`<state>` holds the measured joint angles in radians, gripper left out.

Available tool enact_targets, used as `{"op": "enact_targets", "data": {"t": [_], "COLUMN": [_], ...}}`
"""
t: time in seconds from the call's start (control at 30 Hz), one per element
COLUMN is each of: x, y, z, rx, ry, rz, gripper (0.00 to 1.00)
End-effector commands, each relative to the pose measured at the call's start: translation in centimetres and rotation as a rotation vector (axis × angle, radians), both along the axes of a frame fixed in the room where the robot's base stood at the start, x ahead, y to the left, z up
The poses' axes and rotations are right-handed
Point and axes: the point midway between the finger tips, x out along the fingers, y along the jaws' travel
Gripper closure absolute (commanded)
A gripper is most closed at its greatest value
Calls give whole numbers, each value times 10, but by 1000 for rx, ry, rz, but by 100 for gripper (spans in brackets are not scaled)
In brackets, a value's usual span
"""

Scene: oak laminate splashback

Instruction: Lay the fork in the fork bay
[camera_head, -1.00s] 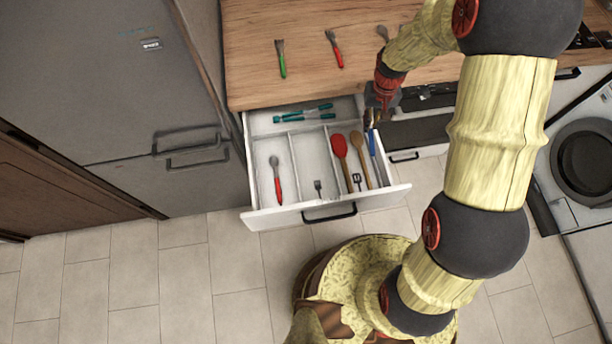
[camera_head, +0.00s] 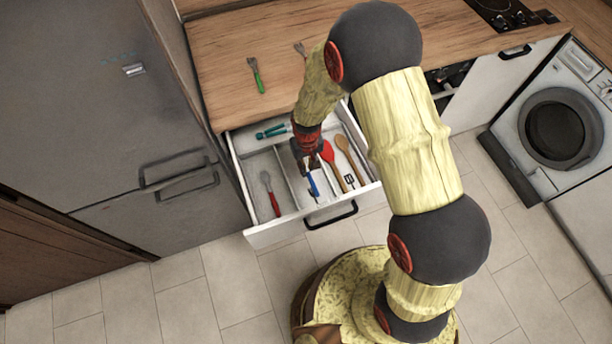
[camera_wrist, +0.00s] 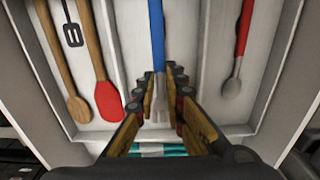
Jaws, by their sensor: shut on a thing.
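The fork has a blue handle (camera_head: 313,184) and pale grey tines, seen in the wrist view (camera_wrist: 158,110). My gripper (camera_head: 304,160) is shut on the fork near its tines, with the fingers on both sides of it in the wrist view (camera_wrist: 160,90). The fork is over the middle front bay (camera_wrist: 133,45) of the open drawer (camera_head: 285,231), lined up along the bay and between its two dividers. I cannot tell whether it touches the bay floor. My gripper and arm hide part of this bay in the head view.
A red-handled spoon (camera_head: 270,193) lies in the left bay. A red spatula (camera_head: 333,162) and a wooden spoon (camera_head: 349,158) lie in the right bay by a black turner mark (camera_wrist: 72,34). Teal-handled utensils (camera_head: 271,132) lie in the back bay. A green-handled utensil (camera_head: 257,76) is on the counter.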

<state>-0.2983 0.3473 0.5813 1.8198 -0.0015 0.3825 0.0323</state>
Motion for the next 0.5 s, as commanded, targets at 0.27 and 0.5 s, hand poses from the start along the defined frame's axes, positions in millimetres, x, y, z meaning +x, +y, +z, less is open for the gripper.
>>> {"op": "enact_targets", "data": {"t": [0.27,0.5], "x": [0,0], "y": [0,0], "z": [-34,-63], "rx": [0,0], "ry": [0,1], "rz": [0,0], "gripper": [100,100]}}
